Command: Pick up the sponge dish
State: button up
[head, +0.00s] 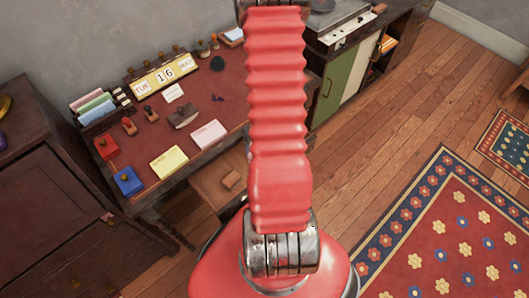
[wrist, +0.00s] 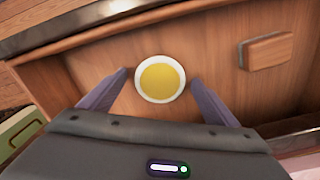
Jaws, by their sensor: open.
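The sponge dish (wrist: 160,79) is a small round white dish with a yellow sponge filling it. In the wrist view it lies on the wooden bottom of an open drawer (wrist: 95,55). My gripper (wrist: 159,76) is open, with one dark finger to the left of the dish and one to the right. Gaps show between the fingers and the dish's rim in the picture; how high the fingertips are above the drawer bottom I cannot tell. In the head view my red arm hides the dish and gripper.
A wooden block (wrist: 267,51) lies in the drawer, right of the dish. In the head view the drawer (head: 206,187) sticks out under a desk (head: 227,93) with stamps, ink pads and cards. A dark cabinet (head: 40,185) stands left; open floor (head: 375,150) lies right.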

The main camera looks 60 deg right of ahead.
jog(key=shift+c, duration=0.2)
jog(key=c, duration=1.2)
